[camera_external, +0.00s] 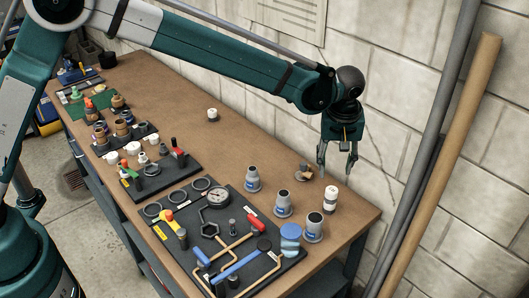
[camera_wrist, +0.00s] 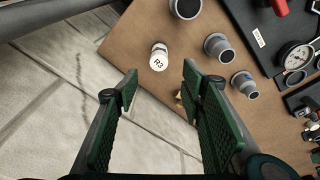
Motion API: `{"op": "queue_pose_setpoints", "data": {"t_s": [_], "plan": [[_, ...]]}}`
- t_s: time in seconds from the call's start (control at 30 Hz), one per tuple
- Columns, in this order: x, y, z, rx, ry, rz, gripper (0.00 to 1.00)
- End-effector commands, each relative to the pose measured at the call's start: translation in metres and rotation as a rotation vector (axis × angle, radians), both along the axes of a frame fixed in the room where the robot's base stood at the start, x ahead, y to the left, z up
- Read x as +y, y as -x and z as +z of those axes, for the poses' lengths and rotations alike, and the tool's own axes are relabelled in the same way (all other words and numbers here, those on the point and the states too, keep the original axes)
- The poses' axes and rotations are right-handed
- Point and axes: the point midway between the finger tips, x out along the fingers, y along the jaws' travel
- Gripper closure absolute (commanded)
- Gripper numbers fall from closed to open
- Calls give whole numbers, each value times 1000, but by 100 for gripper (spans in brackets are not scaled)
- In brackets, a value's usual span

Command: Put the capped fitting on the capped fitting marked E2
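My gripper (camera_external: 337,168) hangs above the table's wall-side edge, fingers apart and empty. Its two green pads also show in the wrist view (camera_wrist: 160,85). A white capped fitting (camera_external: 330,200) with a dark band stands upright to the front of the gripper. In the wrist view this white fitting (camera_wrist: 159,56) has a mark that looks like R2, and it is apart from the fingers. Grey fittings with dark tops stand close by: one at the back (camera_external: 253,179), one in the middle (camera_external: 283,204) and one in front (camera_external: 314,228). I cannot read an E2 mark on any piece.
A dark board (camera_external: 228,215) with a gauge (camera_external: 218,196), pipes and valves lies left of the grey fittings. A small brown piece (camera_external: 303,173) lies near the gripper. A lone white cap (camera_external: 212,114) stands farther back with bare table around it.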

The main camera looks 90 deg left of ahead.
Motion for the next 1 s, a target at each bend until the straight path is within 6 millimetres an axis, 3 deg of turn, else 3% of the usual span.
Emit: {"op": "queue_pose_setpoints", "data": {"t_s": [0.37,1.0], "plan": [[-55,32,65,-40,-13,-171,60],[-155,118,157,-115,-54,-496,60]]}}
